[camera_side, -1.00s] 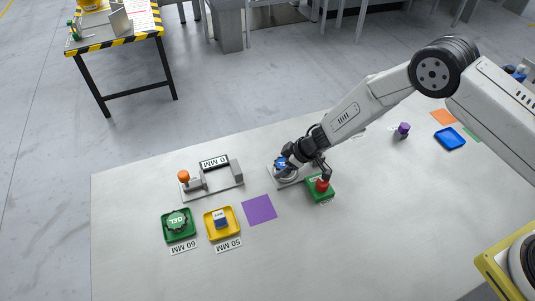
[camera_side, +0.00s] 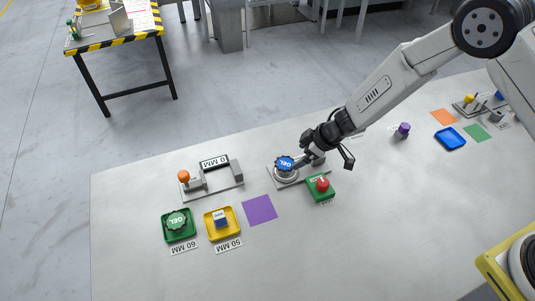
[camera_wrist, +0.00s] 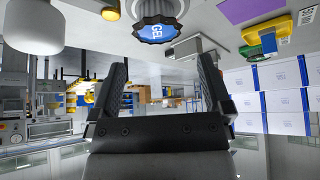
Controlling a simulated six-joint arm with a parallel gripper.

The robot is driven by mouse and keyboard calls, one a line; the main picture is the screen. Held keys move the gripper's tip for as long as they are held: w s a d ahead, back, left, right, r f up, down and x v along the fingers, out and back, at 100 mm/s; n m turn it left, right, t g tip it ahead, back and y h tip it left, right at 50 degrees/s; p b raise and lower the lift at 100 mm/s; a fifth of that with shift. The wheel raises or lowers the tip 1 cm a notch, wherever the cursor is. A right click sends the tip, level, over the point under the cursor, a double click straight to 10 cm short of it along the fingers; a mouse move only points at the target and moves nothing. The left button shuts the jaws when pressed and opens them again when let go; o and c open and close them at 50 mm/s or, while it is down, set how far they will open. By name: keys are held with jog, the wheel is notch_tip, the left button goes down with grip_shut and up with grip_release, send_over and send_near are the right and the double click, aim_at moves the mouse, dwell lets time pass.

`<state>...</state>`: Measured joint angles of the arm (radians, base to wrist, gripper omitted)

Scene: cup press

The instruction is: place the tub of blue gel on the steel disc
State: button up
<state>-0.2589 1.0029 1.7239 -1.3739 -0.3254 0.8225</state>
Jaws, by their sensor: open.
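In the wrist view the tub (camera_wrist: 157,30) is upside down at the top, out beyond the jaws. My gripper (camera_side: 335,158) is open and empty, just to the right of the tub and apart from it. In the wrist view its two black fingers (camera_wrist: 159,88) stand wide apart with nothing between them.
A green box with a red button (camera_side: 323,184) stands just in front of the press. A green tray with a green GEL tub (camera_side: 178,222), a yellow tray (camera_side: 233,231) and a purple square (camera_side: 259,210) lie to the left. A purple-topped item (camera_side: 403,130) stands to the right.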

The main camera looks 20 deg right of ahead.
jog(key=shift+v, duration=2.15)
jog(key=s+d+r+m+t+h, duration=0.2)
jog(key=s+d+r+m+h, duration=0.25)
jog(key=d+r, duration=0.65)
jog(key=s+d+r+m+g, duration=0.1)
jog(key=s+d+m, duration=0.1)
jog(key=s, duration=0.5)
jog(key=s+d+r+m+g, duration=0.2)
jog(key=s+d+m, duration=0.1)
jog(key=s, duration=0.5)
jog(key=shift+d+g, duration=0.3)
jog(key=shift+d, duration=0.2)
